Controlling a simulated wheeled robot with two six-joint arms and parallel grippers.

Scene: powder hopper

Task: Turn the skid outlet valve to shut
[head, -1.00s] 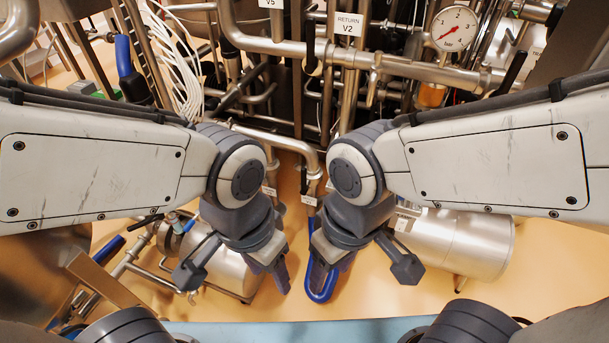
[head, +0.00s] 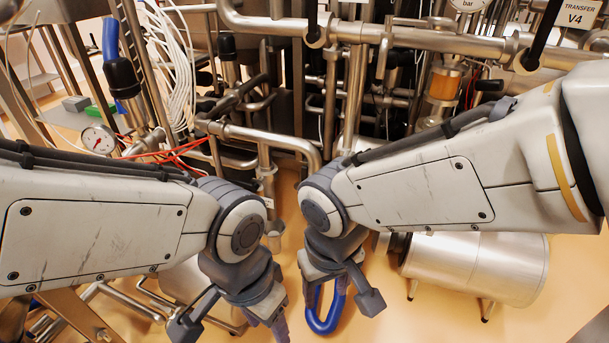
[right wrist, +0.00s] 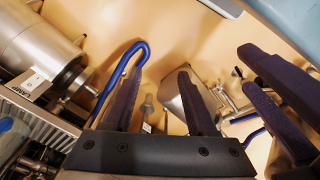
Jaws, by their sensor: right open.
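I cannot pick out the skid outlet valve with certainty; the small tags on the low pipework are unreadable, and my arms cover part of that area. My right gripper (head: 325,283) hangs low in the middle of the head view, pointing down. In the right wrist view its two fingers (right wrist: 160,75) stand apart with nothing between them. A blue U-shaped hose or handle (head: 326,326) lies below it; in the right wrist view it bends beside the left finger (right wrist: 136,46). My left gripper (head: 273,312) is close by on the left; its fingers look apart and empty.
A steel pipe with an elbow (head: 290,146) runs just behind both grippers. A steel cylinder on legs (head: 483,267) stands at the right. A gauge (head: 98,139) and red wires are at the left. Tan floor (head: 400,320) is open at the bottom.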

